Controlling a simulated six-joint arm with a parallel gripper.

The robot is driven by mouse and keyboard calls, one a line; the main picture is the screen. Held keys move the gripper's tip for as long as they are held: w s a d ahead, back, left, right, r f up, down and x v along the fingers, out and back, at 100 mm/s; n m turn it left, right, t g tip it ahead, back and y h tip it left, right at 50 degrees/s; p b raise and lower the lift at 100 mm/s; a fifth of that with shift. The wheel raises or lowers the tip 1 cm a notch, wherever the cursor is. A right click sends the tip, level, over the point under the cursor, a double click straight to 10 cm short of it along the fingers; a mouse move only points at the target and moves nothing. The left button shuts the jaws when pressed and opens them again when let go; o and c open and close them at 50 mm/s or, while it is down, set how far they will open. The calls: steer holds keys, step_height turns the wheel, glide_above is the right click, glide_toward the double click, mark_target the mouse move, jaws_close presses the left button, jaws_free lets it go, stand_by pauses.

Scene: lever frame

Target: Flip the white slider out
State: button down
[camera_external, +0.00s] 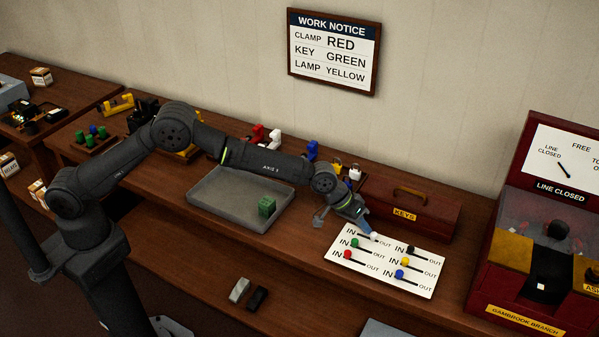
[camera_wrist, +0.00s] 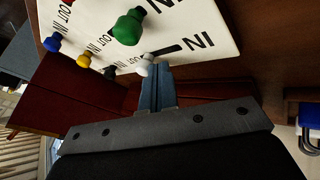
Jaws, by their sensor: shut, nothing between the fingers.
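The white slider (camera_external: 374,236) is the top left knob on a white panel (camera_external: 425,286) marked IN and OUT. In the wrist view, the white slider (camera_wrist: 147,62) has dark slot open on its IN side, so it stands toward OUT. I cannot tell whether it is at the very end. My gripper (camera_external: 366,230) is shut and empty, with its blue-grey fingertips low over the panel. In the wrist view, my gripper (camera_wrist: 157,72) is right beside the white slider on its IN side. Whether they touch is unclear.
Green (camera_external: 354,243), red (camera_external: 347,254), black (camera_external: 410,249), yellow (camera_external: 405,262) and blue (camera_external: 399,274) sliders share the panel. A red KEYS box (camera_external: 425,208) stands behind it.

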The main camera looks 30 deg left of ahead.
steer(key=shift+d, duration=0.45)
steer(key=shift+a, duration=0.1)
steer(key=shift+w+a, duration=0.1)
steer(key=shift+a, duration=0.2)
steer(key=a, duration=0.2)
steer(key=a+r, duration=0.1)
steer(key=shift+w+a, duration=0.3)
steer(key=shift+w, duration=0.1)
steer(key=v, duration=0.9)
steer(key=shift+f, duration=0.15)
